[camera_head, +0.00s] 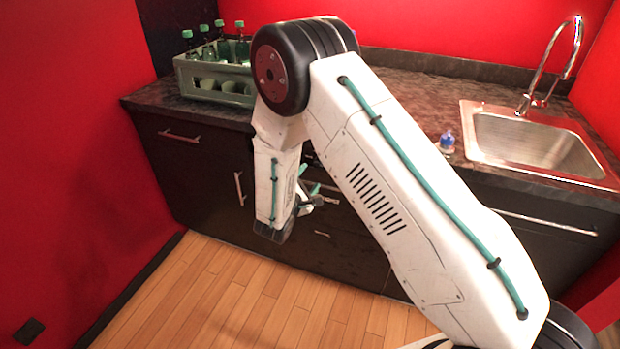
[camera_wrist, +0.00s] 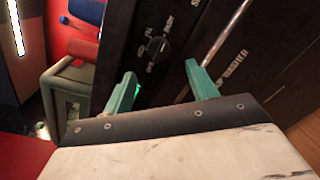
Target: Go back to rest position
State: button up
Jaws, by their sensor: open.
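My arm stretches across the head view, folded at a black joint, with its wrist hanging in front of the dark cabinets (camera_head: 335,245). My gripper (camera_head: 306,200) is partly hidden behind the wrist there. In the wrist view my gripper (camera_wrist: 160,88) shows two teal fingers spread apart with nothing between them. Beyond the fingers is a dark appliance front (camera_wrist: 172,25) with a knob and a metal handle.
A crate (camera_head: 215,92) with several green-capped bottles stands on the counter (camera_head: 415,88) at the back left. A small blue-topped bottle (camera_head: 447,143) stands near the sink (camera_head: 535,145). The wooden floor (camera_head: 215,295) in front is clear.

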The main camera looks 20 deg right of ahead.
jog(key=s+d+r+m+g+h, duration=0.1)
jog(key=s+d+r+m+g, duration=0.3)
jog(key=s, duration=0.3)
jog(key=s+d+r+m+g, duration=0.2)
jog(key=s+d+r+g, duration=0.15)
jog(key=s+g, duration=0.2)
jog(key=s+d+r+m+g+h, duration=0.1)
jog(key=s+d+r+m+g, duration=0.1)
jog(key=s+d+r+g, duration=0.4)
jog(key=s+a+r+m+t+y, duration=0.1)
jog(key=s+r+m+y, duration=0.4)
jog(key=s, duration=0.7)
jog(key=s+a+r+m+t+y, duration=0.2)
jog(key=s+a+r+m+y, duration=0.2)
jog(key=s+r+y, duration=0.3)
jog(key=s+r, duration=0.2)
jog(key=s, duration=0.2)
jog(key=shift+s+a+r+m+y, duration=0.15)
jog(key=shift+s+r+m+y, duration=0.15)
jog(key=shift+s+m, duration=0.1)
